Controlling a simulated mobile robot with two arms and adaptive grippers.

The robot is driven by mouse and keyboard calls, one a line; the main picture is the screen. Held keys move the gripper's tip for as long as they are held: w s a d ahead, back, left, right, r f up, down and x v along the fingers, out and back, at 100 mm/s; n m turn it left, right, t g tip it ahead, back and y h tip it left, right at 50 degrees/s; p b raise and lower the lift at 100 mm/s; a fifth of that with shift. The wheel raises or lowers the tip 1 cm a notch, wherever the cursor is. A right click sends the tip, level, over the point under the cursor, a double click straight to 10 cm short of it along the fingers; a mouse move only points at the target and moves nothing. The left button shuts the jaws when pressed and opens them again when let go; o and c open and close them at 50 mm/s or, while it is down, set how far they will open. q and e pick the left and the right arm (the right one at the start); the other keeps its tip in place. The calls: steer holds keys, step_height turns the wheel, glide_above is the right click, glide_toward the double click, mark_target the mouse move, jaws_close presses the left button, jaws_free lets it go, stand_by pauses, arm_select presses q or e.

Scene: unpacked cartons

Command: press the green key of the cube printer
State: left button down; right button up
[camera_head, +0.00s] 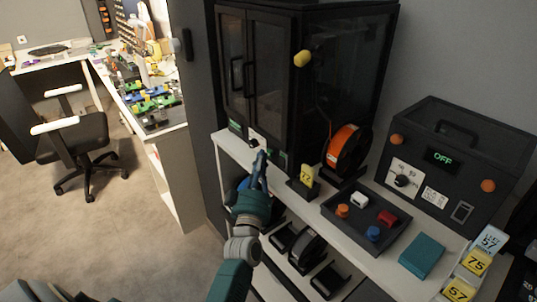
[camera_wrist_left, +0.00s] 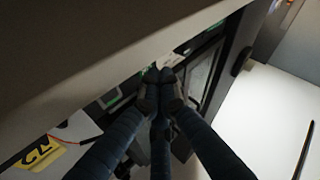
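The cube printer appears to be the tall black cabinet (camera_head: 262,70) with glass doors, on the white shelf. Small green patches, possibly keys, show low on its front, one at the left (camera_head: 235,127) and one farther right (camera_head: 281,158). A white panel lies between them. My left gripper (camera_head: 261,156) is in front of this lower edge, near the white panel. In the wrist view its fingertips (camera_wrist_left: 159,75) are together and empty, close to a green patch (camera_wrist_left: 175,59). A second green patch (camera_wrist_left: 111,98) is left of them. I cannot tell whether the fingers touch anything. My right gripper is not in view.
A yellow number tag (camera_head: 306,175), an orange spool (camera_head: 347,150) and a dark tray (camera_head: 366,222) with small coloured parts stand right of the gripper. A dark box (camera_head: 455,150) reads OFF. The floor at left is open, with a chair (camera_head: 72,138).

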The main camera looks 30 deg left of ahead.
arm_select(q)
steer(key=shift+w+d, duration=0.2)
steer(key=shift+w, duration=0.2)
stand_by(0.7)
stand_by(0.3)
steer(key=shift+s+a+r+p, duration=0.1)
steer(key=shift+s+a+p, duration=0.2)
steer(key=shift+s, duration=0.55)
steer(key=s, duration=0.1)
steer(key=s+a+p, duration=0.1)
steer(key=s, duration=0.1)
steer(key=s+a, duration=0.1)
steer(key=shift+s+p, duration=0.3)
steer(key=shift+p, duration=0.1)
stand_by(0.5)
